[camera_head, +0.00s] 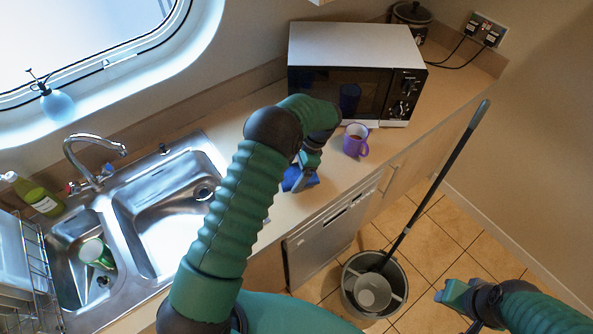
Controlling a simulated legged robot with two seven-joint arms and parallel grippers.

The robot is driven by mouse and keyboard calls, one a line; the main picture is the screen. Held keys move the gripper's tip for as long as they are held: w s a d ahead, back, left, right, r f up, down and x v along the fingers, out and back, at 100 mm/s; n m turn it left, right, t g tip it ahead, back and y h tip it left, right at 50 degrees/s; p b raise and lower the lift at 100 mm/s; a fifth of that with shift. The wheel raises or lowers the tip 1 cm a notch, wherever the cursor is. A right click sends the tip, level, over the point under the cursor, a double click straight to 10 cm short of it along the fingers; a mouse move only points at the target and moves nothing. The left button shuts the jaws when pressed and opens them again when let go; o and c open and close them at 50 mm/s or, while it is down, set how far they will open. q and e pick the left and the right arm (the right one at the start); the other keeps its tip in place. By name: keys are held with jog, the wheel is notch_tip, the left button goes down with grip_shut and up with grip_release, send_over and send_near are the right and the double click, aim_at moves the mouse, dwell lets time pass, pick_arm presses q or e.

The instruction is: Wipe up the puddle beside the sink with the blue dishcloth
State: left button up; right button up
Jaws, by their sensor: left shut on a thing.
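The blue dishcloth (292,180) is on the counter (235,142) between the sink (165,205) and the microwave. My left gripper (308,166) points down at it and is shut on it. My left arm reaches across the front of the sink and hides part of the counter beside it. I cannot make out the puddle; it may be behind my arm or under the cloth. My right gripper (453,298) is low at the right, over the floor and away from the counter; its jaws are not clear.
A purple mug (355,140) with a brown drink stands just right of the cloth. A white microwave (350,48) stands behind. A green bottle (38,196) and dish rack (38,280) are left of the sink. A mop (430,190) leans from a grey bucket (372,290) on the floor.

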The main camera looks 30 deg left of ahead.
pick_arm(q)
jog(key=s+r+p, duration=0.1)
jog(key=r, duration=0.1)
jog(key=s+a+r+p, duration=0.1)
jog(key=r+p, duration=0.1)
jog(key=s+r+p, duration=0.1)
jog(key=r+p, duration=0.1)
jog(key=shift+s+a+r, duration=0.1)
jog(key=shift+a+r, duration=0.1)
jog(key=shift+r, duration=0.1)
jog(key=shift+s, duration=0.1)
jog(key=shift+f, duration=0.1)
